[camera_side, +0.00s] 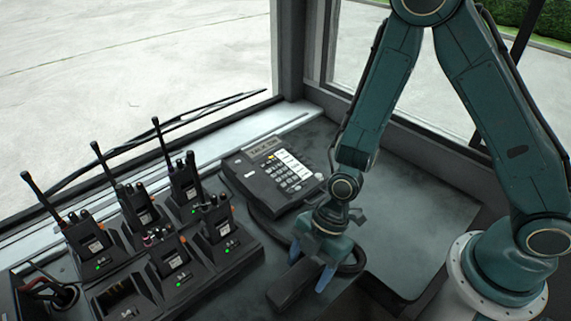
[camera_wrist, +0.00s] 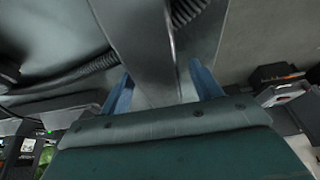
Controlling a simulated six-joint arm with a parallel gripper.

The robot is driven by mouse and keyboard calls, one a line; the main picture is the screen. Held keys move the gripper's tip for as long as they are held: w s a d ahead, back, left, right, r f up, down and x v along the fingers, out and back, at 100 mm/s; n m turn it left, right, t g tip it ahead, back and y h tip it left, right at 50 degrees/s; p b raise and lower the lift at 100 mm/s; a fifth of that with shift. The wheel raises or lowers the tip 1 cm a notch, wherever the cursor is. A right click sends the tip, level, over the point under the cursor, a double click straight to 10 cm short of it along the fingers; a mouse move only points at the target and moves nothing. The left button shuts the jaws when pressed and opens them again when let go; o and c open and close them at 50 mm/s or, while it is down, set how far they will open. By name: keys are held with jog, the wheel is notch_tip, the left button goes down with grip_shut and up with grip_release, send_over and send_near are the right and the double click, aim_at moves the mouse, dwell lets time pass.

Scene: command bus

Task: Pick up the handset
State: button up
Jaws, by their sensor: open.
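The dark handset (camera_side: 290,285) lies on the dark console top in front of the desk phone (camera_side: 272,172), its far end hidden under my gripper. My gripper (camera_side: 310,265) points down over that end, its blue fingers apart, one on each side of the handset. In the wrist view the fingers of my gripper (camera_wrist: 162,88) are spread, and the grey handset (camera_wrist: 135,45) runs between them with space on both sides. I cannot tell whether either finger touches it. A coiled cord (camera_wrist: 85,68) shows beside it.
Several handheld radios with antennas stand in a charger dock (camera_side: 205,280) left of the handset. A flat dark panel (camera_side: 425,225) to the right is clear. Windows with a ledge (camera_side: 215,145) border the back. A loop of cord (camera_side: 353,262) lies right of my gripper.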

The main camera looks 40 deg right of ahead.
aim_at(309, 265)
dwell(0.3)
jog(key=c, duration=1.2)
jog(key=shift+c, duration=0.2)
jog(key=shift+r, duration=0.15)
notch_tip(309, 265, up, 20)
jog(key=shift+r, duration=0.1)
dwell(0.6)
